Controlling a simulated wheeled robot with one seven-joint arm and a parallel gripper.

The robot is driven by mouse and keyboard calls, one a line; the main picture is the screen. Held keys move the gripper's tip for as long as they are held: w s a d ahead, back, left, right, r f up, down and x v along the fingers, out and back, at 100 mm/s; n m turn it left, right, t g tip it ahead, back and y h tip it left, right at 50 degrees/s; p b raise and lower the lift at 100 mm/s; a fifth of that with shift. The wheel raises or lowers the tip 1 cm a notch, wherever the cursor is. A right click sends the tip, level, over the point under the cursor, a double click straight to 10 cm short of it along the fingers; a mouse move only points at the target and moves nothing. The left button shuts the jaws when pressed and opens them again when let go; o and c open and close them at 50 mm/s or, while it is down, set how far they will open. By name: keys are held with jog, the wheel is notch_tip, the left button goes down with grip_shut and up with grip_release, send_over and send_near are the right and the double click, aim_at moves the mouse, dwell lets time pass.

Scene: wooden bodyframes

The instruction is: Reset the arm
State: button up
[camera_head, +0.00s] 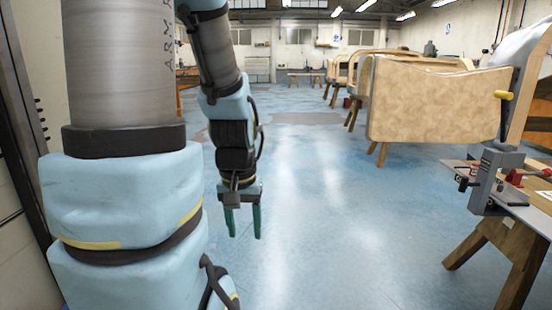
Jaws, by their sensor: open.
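My arm hangs down in the left half of the head view, with grey tube links and light blue joint covers. My gripper (243,236) is at its lower end, pointing down with two green fingers. The fingers are apart with blue floor showing between them, and nothing is held. It hangs in free space, away from the benches and frames.
A workbench (538,222) with a grey vise (492,180) stands at the right edge on wooden legs. Behind it is a large wooden panel (430,105) on trestles. More wooden frames (340,72) stand farther back. The blue floor (330,220) in the middle is clear.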

notch_tip(320, 180, up, 18)
jog(key=p, duration=1.6)
jog(key=shift+r+p, duration=0.2)
jog(key=shift+p, duration=0.2)
jog(key=shift+f, duration=0.1)
